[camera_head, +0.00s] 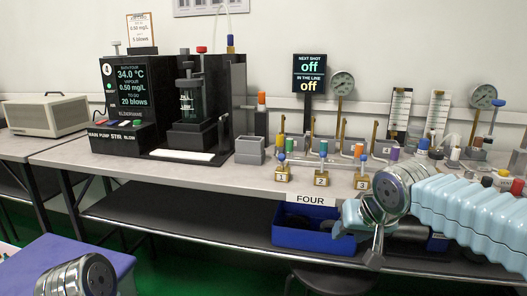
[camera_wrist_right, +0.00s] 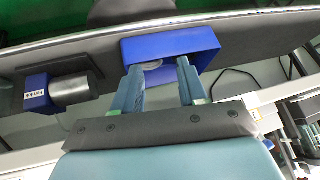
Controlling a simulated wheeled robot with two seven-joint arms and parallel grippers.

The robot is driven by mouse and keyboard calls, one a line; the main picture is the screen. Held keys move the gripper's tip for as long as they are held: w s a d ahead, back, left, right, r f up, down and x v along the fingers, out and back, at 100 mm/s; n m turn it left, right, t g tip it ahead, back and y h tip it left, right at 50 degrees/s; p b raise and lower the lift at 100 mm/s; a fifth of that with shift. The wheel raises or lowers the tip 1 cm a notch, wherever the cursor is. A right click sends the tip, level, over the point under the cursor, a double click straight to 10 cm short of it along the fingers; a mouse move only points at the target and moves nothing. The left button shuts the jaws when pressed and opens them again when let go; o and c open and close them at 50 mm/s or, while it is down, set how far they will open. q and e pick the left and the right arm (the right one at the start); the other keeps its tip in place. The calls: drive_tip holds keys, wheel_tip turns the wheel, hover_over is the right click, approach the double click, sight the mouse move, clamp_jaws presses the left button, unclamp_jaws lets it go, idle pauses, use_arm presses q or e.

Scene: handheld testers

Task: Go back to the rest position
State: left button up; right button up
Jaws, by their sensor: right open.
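My right gripper (camera_head: 355,244) hangs in front of the bench edge, below the sign reading FOUR, at the end of the pale blue sleeved arm coming in from the right. In the right wrist view its two fingers (camera_wrist_right: 160,75) stand apart with nothing between them. A blue bin (camera_wrist_right: 205,40) lies beyond the fingertips there; I cannot tell that they touch it. The head view shows the blue bin (camera_head: 290,238) on the lower shelf, partly behind the gripper. A grey joint of my left arm shows at the bottom left; the left gripper is out of view.
The bench top (camera_head: 75,158) holds a black tester (camera_head: 130,85), a grey block (camera_head: 249,150), brass blocks numbered 1 to 3, gauges and coloured valves. The lower shelf (camera_head: 180,222) is bare at left. The wrist view shows a blue and grey motor-like unit (camera_wrist_right: 38,90). A stool (camera_head: 330,280) stands below.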

drive_tip(key=a+f+g+y+p, duration=0.2)
drive_tip(key=a+f, duration=0.1)
drive_tip(key=f, duration=0.8)
drive_tip(key=a+f+g+y+p, duration=0.1)
drive_tip(key=a+f+p, duration=0.15)
drive_tip(key=f, duration=0.85)
drive_tip(key=s+f+m+g+p, duration=0.1)
drive_tip(key=s+f+g+p, duration=0.1)
drive_tip(key=s+f, duration=1.6)
drive_tip(key=shift+s+a+f+g+p, duration=0.35)
drive_tip(key=shift+a+f+g+p, duration=0.1)
drive_tip(key=shift+f, duration=0.35)
drive_tip(key=shift+w, duration=0.1)
